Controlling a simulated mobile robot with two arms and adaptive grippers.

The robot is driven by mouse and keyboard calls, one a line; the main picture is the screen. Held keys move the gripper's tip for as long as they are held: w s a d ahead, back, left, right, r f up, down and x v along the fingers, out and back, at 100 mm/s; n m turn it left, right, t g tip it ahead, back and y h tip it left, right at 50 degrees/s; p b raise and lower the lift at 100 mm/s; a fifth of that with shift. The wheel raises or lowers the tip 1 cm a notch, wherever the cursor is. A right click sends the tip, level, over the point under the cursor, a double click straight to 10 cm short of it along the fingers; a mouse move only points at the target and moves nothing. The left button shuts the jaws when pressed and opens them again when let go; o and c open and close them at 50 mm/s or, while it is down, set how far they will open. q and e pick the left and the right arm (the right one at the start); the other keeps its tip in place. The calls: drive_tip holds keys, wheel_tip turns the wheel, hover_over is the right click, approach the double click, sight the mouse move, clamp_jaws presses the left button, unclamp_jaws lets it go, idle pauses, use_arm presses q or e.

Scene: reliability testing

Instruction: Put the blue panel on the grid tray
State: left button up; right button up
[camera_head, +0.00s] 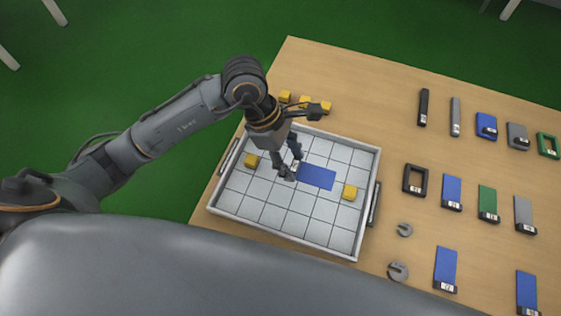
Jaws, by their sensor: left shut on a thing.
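The blue panel (318,177) is over the middle of the white grid tray (257,210). My left gripper (289,172) is at the panel's left end, shut on it by the small light-coloured end part. I cannot tell whether the panel touches the tray floor or hangs just above it. Two yellow blocks are in the tray, one at the left (251,160) and one at the right (350,192). My right gripper is not in view.
The tray stands on a wooden table (350,75). Several yellow blocks (305,102) lie behind it. To the right are several panels, including a green one (487,202), a black frame (415,180), and two grey slotted discs (398,270). Bare table lies at the back.

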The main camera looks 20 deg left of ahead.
use_arm(q)
drive_tip(key=a+f, duration=0.1)
drive_tip(key=w+a+f, duration=0.1)
drive_tip(key=f, duration=0.1)
drive_tip(key=shift+w+a+f, duration=0.1)
drive_tip(key=shift+a+f, duration=0.1)
drive_tip(key=shift+a, duration=0.05)
drive_tip(key=f, duration=0.1)
drive_tip(key=f+p, duration=0.1)
drive_tip(key=f, duration=0.1)
drive_tip(key=shift+w+a+f, duration=0.1)
drive_tip(key=shift+a, duration=0.1)
drive_tip(key=shift+f, duration=0.25)
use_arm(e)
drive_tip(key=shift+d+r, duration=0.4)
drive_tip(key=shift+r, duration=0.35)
use_arm(q)
drive_tip(key=o, duration=0.6)
drive_tip(key=shift+f, duration=0.15)
drive_tip(key=o, duration=0.4)
drive_tip(key=shift+o, duration=0.2)
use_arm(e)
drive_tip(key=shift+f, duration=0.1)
